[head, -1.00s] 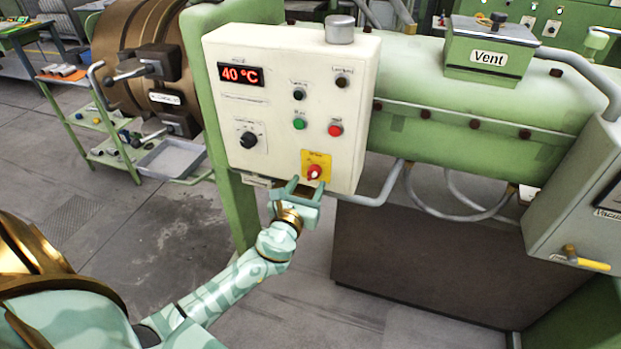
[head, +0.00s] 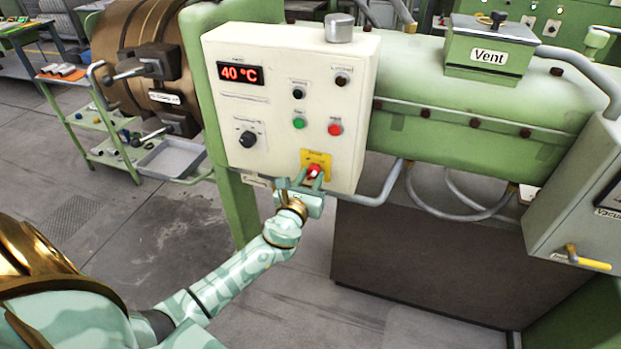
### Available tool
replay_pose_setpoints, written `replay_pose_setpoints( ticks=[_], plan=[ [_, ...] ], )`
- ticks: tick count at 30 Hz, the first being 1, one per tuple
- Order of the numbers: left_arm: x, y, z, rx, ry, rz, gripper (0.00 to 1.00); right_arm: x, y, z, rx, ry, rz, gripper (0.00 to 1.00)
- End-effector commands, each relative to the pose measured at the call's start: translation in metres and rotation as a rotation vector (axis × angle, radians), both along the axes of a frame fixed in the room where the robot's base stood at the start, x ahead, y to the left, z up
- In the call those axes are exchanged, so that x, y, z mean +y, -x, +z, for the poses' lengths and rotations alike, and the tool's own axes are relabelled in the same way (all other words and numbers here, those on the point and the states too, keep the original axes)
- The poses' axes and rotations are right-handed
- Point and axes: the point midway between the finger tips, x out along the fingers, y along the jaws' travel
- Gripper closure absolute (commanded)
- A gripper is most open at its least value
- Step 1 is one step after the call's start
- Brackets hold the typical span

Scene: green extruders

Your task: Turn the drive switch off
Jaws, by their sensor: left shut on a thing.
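The drive switch (head: 314,170) is a red rotary knob on a yellow plate (head: 318,158), low on the right of the cream control panel (head: 240,180). My left gripper (head: 305,178) reaches up to it from below and is shut on the red knob. The fingers cover the lower part of the knob, so its exact angle is hard to tell. My right gripper is not in view.
Above the switch are a green button (head: 299,123), a red button (head: 335,129) and black knobs. The display (head: 240,75) reads 40 °C. A grey pipe (head: 378,192) runs close right of the panel. Open floor (head: 150,230) lies at lower left.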

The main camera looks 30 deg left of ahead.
Motion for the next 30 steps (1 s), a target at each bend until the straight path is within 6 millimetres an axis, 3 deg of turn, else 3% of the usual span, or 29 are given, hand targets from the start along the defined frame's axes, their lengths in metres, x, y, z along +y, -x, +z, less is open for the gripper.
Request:
replay_pose_setpoints(
  ticks=[11, 30],
  plan=[
    [-0.001, 0.000, -0.002, -0.047, 0.197, 0.000, 0.93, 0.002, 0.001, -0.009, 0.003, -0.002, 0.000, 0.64],
    [-0.001, 0.000, -0.001, -0.187, 0.784, 0.001, 0.93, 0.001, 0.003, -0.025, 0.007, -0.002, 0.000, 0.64]
  ],
)
